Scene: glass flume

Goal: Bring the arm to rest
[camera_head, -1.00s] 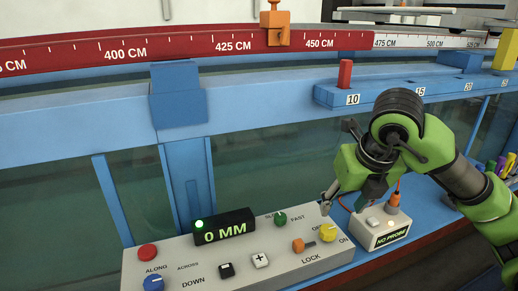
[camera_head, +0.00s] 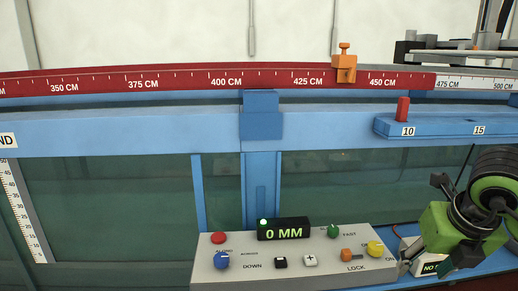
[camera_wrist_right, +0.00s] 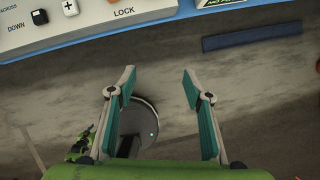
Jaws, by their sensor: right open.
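My right arm comes in at the right edge of the head view. Its green and black right gripper (camera_head: 418,268) is just right of the grey control panel (camera_head: 210,262), partly covering the small probe box (camera_head: 411,245). In the right wrist view the two teal-padded fingers (camera_wrist_right: 159,72) stand wide apart with nothing between them. They are over the floor, on the near side of the panel, whose edge shows at the top. My left gripper is not in the head view.
The panel has a green-lit display (camera_head: 284,230) reading 0 MM, a yellow knob (camera_head: 375,248) and an orange lock lever (camera_head: 348,254). The blue-framed glass flume (camera_head: 110,135) stands behind. An orange slider (camera_head: 344,68) sits on the red scale.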

